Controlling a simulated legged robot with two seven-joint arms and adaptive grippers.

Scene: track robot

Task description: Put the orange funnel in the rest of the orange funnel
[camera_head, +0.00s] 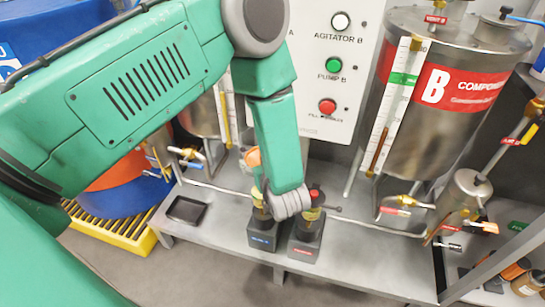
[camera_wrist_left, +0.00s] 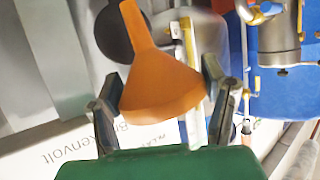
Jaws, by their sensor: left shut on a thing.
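The orange funnel (camera_wrist_left: 162,88) is between the two dark fingers of my left gripper (camera_wrist_left: 163,78) in the left wrist view. Its wide mouth faces the palm and its narrow spout points up in that picture. My left gripper is shut on it. In the head view only a small part of the funnel (camera_head: 253,157) shows, left of my green forearm, which hides the fingers. A blue-labelled dark holder (camera_head: 262,238) and a red-labelled dark holder (camera_head: 305,247) stand on the bench below my wrist. I cannot tell which thing is the funnel's rest. My right gripper is not in view.
A shallow black tray (camera_head: 186,211) lies on the grey bench (camera_head: 220,228), left of the holders. A steel tank marked B (camera_head: 425,125) stands at right, with valves and pipes low in front. A white button panel (camera_head: 332,75) is behind my arm.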

